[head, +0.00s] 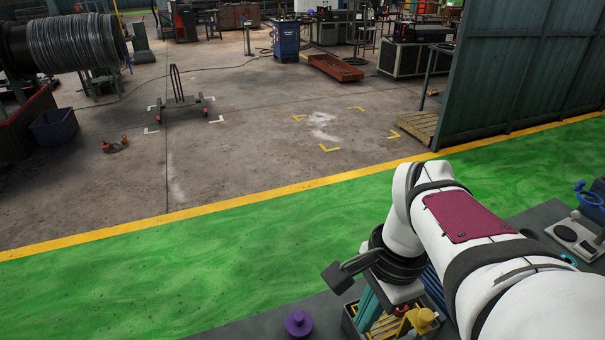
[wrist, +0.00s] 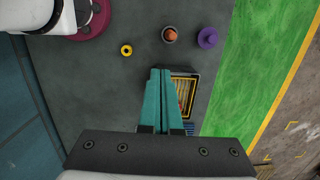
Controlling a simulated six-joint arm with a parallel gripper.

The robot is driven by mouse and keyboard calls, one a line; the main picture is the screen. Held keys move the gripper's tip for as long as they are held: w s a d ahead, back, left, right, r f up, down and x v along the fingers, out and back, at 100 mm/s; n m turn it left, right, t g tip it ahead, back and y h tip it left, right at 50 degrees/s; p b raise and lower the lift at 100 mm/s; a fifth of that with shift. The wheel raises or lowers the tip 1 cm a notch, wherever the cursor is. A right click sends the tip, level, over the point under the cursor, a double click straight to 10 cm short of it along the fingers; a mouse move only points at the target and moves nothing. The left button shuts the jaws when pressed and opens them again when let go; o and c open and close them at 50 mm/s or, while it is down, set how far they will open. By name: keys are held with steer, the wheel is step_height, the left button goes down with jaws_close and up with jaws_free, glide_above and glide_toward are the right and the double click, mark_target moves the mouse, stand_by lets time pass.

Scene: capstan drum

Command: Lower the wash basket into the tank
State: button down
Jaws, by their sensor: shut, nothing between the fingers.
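My gripper (wrist: 160,74) shows as two teal fingers pressed together, with nothing between them. In the head view my gripper (head: 366,312) points down, partly behind my arm. A dark open-topped rectangular box (wrist: 197,83), which looks like the tank, sits just right of the fingers in the wrist view. A yellow slatted piece (wrist: 184,98) shows within its outline, possibly the wash basket. I cannot tell how deep it sits. The fingers cover the box's left side. In the head view yellow parts (head: 418,320) show at the box, partly cut off by the frame.
A purple knobbed piece (wrist: 207,38), a round cup with an orange-brown top (wrist: 170,35) and a yellow ring (wrist: 126,50) stand on the grey bench (wrist: 90,95). A magenta disc (wrist: 88,22) is at the top left. Green floor (wrist: 240,80) lies beyond the bench edge.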

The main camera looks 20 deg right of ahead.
mark_target(432, 317)
steer(key=s+d+r+m, duration=0.1)
steer(key=d+m, duration=0.8)
steer(key=d, duration=0.5)
steer(key=shift+d+m, duration=0.3)
steer(key=shift+d, duration=0.05)
steer(key=shift+s+f, duration=0.1)
steer(key=shift+w+a+f, duration=0.15)
steer(key=shift+f, duration=1.55)
steer(key=shift+w+a+f, duration=0.1)
steer(key=shift+a+f, duration=0.05)
steer(key=shift+f, duration=1.55)
step_height(432, 317, down, 5)
steer(key=shift+r, duration=0.1)
steer(key=shift+s+d+r, duration=0.3)
steer(key=shift+s+d, duration=0.25)
steer(key=shift+s+d+r, duration=0.25)
steer(key=shift+s+d, duration=0.25)
steer(key=shift+s, duration=0.05)
